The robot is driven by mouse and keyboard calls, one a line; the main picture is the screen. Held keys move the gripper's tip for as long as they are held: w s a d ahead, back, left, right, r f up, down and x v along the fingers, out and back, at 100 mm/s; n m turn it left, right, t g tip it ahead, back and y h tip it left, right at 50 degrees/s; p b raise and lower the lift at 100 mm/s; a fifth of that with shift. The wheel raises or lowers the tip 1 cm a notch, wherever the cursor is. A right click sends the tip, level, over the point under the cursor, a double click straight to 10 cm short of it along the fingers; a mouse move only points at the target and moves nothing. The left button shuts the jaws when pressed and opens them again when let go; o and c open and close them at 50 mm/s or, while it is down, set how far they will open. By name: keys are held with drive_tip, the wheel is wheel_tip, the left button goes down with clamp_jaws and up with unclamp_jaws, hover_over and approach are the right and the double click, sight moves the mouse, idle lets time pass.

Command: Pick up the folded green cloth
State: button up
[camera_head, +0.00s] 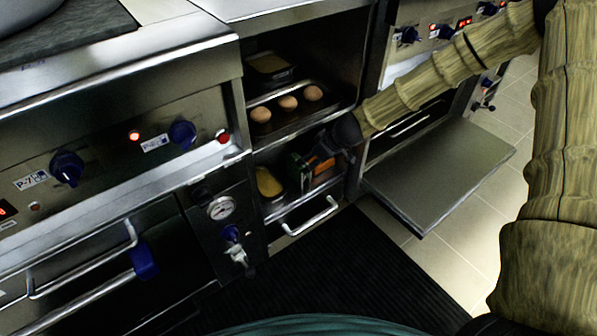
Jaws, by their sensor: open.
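My gripper (318,163) is open and reaches from the right into the lower compartment of the open shelf unit. Beside its fingers, on the left, is a small dark item with orange and greenish parts (296,166); it is partly covered by the gripper and too small to identify. I cannot clearly make out a folded green cloth; it may be hidden behind the gripper or in the compartment's shade. I cannot tell whether the fingers touch anything.
A yellow item (268,184) lies left in the same compartment. Above are a tray with three eggs (288,103) and a yellow-filled container (269,64). An open oven door (440,170) juts out at right. A black floor mat (340,270) lies below.

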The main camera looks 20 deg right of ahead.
sight(299, 170)
drive_tip(key=shift+w+a, duration=0.5)
drive_tip(key=shift+w, duration=0.35)
drive_tip(key=shift+b+x, duration=1.55)
drive_tip(key=shift+x, duration=1.15)
drive_tip(key=shift+w+a+r, duration=0.1)
drive_tip(key=shift+r, duration=0.05)
drive_tip(key=c, duration=1.3)
